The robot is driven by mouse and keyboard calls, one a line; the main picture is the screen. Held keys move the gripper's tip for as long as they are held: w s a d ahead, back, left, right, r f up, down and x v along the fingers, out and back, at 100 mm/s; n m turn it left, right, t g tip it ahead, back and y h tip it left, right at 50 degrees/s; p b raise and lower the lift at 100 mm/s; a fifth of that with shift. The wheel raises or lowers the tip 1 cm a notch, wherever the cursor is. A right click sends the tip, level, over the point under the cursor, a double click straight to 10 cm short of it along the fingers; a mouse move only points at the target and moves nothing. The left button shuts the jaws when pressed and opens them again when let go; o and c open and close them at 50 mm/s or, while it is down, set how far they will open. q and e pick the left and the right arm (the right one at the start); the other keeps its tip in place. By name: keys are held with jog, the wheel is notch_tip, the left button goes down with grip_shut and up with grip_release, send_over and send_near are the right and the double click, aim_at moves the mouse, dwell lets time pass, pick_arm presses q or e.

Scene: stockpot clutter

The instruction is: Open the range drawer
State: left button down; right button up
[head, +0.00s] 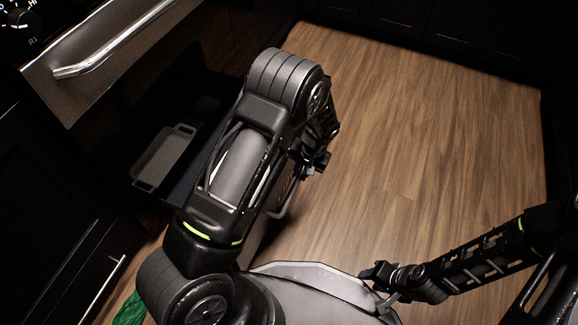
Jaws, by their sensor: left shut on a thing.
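The range drawer (215,110) is pulled out from under the oven at the left, and its dark inside shows. A grey pan or tray (163,157) lies in it. The drawer's front is mostly hidden behind my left arm. Part of a metal bar, which looks like the drawer handle (287,203), shows beside the arm. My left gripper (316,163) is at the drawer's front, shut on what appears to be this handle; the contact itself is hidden. My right gripper (378,277) is at the lower right, away from the drawer, and its finger opening is unclear.
The oven door's handle (110,42) and a control knob (15,18) are above the drawer. A dark cabinet with a metal handle (103,288) stands at lower left, near a green object (130,306). The wooden floor (430,130) is clear to the right.

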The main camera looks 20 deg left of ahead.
pick_arm(q)
jog(key=shift+d, duration=0.65)
jog(key=c, duration=1.4)
grip_release()
jog(key=shift+o, duration=0.2)
jog(key=shift+r, duration=0.1)
notch_tip(320, 180, up, 7)
jog(key=d+p, duration=0.1)
jog(key=p, duration=0.2)
jog(key=shift+d+r, duration=0.2)
jog(key=shift+d, duration=0.05)
jog(key=shift+w, duration=0.1)
